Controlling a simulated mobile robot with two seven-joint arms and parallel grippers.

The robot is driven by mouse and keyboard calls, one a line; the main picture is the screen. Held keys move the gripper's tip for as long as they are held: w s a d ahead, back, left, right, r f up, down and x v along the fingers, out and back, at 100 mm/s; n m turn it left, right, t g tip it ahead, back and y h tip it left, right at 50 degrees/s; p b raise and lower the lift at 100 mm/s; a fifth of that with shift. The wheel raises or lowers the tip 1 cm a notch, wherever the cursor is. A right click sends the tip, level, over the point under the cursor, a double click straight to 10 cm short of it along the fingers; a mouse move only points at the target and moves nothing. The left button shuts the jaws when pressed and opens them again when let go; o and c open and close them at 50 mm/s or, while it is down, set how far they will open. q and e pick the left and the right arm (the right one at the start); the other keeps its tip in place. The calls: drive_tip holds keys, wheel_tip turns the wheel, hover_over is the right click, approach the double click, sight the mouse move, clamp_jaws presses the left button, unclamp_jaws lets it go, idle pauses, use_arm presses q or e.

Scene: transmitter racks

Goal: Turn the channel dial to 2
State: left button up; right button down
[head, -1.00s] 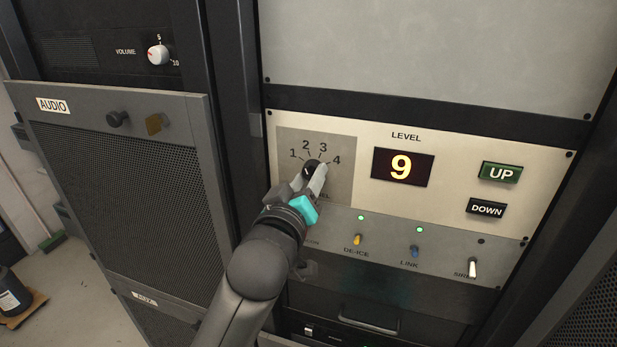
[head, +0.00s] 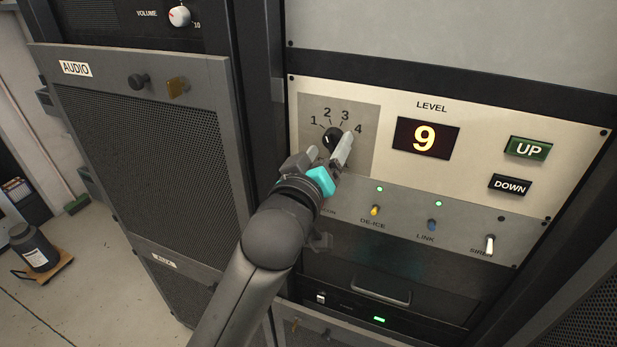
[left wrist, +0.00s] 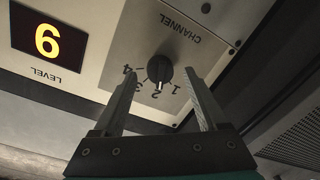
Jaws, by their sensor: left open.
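The black channel dial (head: 333,138) sits on a grey plate marked 1 to 4 on the cream panel. It also shows in the left wrist view (left wrist: 159,69), where its white pointer line points down, at or very near the 2. My left gripper (head: 328,155) is open, its fingers spread in front of the dial. In the left wrist view the dial shows between the fingertips (left wrist: 160,72), with a gap on both sides. The fingers partly cover the lower part of the plate in the head view. My right gripper is not in view.
A level display (head: 427,138) reads 9, with UP (head: 528,149) and DOWN (head: 510,184) buttons to its right. Below are small toggles, among them a yellow one (head: 375,210). An audio rack door (head: 140,150) stands left.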

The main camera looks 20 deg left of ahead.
use_arm(q)
drive_tip(key=s+p, duration=0.6)
drive_tip(key=s, duration=0.8)
drive_tip(key=shift+r, duration=0.25)
drive_tip(key=shift+d, duration=0.1)
